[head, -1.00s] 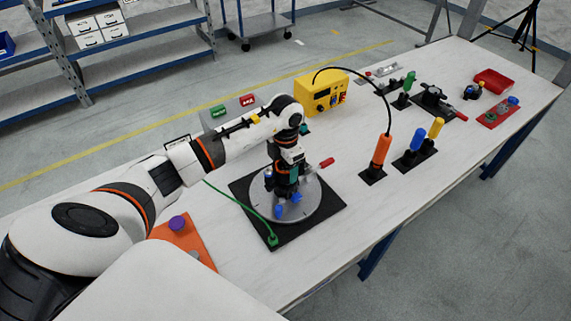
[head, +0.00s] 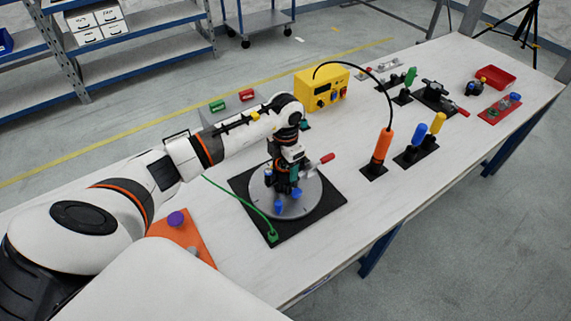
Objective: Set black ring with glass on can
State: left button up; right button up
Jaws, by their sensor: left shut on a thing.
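My left gripper (head: 285,190) reaches down over a round grey disc (head: 314,202) that lies on a black square mat (head: 325,219). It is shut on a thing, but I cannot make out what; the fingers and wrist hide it. Blue parts (head: 278,206) show at the disc by the fingers. A red-handled metal piece (head: 327,158) sits just right of the gripper at the disc's far edge. I cannot pick out a black ring with glass or a can for certain. My right gripper is not in view.
A green cable plug (head: 272,237) lies at the mat's front corner. An orange plate (head: 190,232) with a purple knob is to the left. A yellow box (head: 320,89) stands behind, cabled to an orange handle (head: 381,146). Blue and yellow handles (head: 437,123) and a red tray (head: 496,76) stand farther right.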

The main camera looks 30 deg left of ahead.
pick_arm(q)
jog(key=shift+f, duration=0.2)
dwell(0.3)
jog(key=o, duration=0.6)
jog(key=shift+o, duration=0.4)
jog(key=o, duration=0.5)
notch_tip(320, 180, up, 12)
jog(key=b, duration=0.2)
jog(key=shift+b, duration=0.3)
